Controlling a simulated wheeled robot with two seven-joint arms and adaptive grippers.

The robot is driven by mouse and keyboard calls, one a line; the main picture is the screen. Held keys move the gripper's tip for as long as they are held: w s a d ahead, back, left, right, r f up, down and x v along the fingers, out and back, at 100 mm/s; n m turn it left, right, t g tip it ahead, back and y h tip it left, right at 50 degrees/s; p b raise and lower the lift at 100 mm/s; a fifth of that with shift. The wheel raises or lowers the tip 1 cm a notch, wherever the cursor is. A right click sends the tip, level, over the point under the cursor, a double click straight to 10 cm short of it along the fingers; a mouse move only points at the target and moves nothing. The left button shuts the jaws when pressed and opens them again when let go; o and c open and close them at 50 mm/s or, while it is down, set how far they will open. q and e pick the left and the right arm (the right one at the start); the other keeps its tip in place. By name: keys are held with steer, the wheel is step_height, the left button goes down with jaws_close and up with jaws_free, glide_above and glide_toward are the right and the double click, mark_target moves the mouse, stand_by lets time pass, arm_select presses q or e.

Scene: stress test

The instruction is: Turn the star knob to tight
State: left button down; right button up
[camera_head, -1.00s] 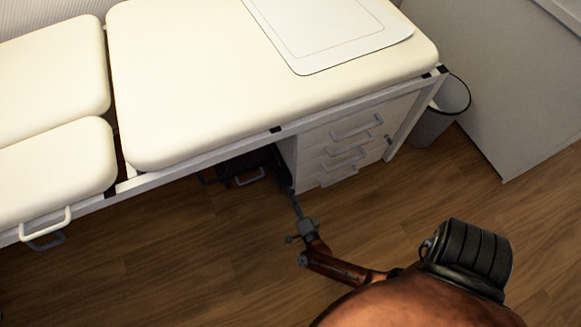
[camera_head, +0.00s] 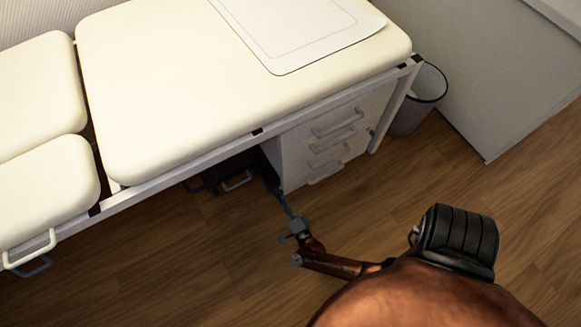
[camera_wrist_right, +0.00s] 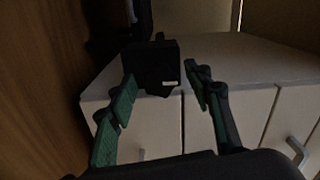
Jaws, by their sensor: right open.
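My right gripper (camera_wrist_right: 160,82) is open, with a green-padded finger on each side of a dark block (camera_wrist_right: 152,66) in the right wrist view. The block bears a small pale mark, and a small dark nub shows at its top edge. I cannot tell whether the block is between the fingers or beyond them, or whether they touch it. No star shape is clear, so I cannot identify the star knob. In the head view my right gripper (camera_head: 276,188) reaches beside the drawer cabinet, under the couch edge, small and dark. My left gripper is not in view.
A cream padded couch (camera_head: 150,90) overhangs the white drawer cabinet (camera_head: 296,160), which also shows in the right wrist view (camera_wrist_right: 240,62). A dark item with a handle (camera_head: 236,180) is under the couch. A bin (camera_head: 420,98) stands at right. Wooden floor (camera_head: 190,270) is open in front.

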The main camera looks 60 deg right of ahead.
stand_by(0.3)
steer(key=s+a+r+n+y+p, duration=0.2)
steer(key=s+a+n+y+p, duration=0.3)
steer(key=n+p, duration=0.5)
steer(key=s+a+r+n+y+p, duration=0.1)
steer(key=s+a+n+y+p, duration=0.15)
steer(key=s+n+p, duration=0.7)
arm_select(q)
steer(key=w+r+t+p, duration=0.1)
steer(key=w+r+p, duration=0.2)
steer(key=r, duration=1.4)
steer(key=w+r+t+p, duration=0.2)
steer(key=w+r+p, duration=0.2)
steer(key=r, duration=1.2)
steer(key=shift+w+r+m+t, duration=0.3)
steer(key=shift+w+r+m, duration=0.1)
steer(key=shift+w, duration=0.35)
arm_select(e)
steer(key=s+f+n+g+y, duration=0.1)
steer(key=s+n+g, duration=0.3)
steer(key=s, duration=1.2)
steer(key=g+y, duration=0.1)
steer(key=g, duration=0.2)
steer(key=shift+a+f, duration=0.3)
steer(key=shift+f, duration=0.1)
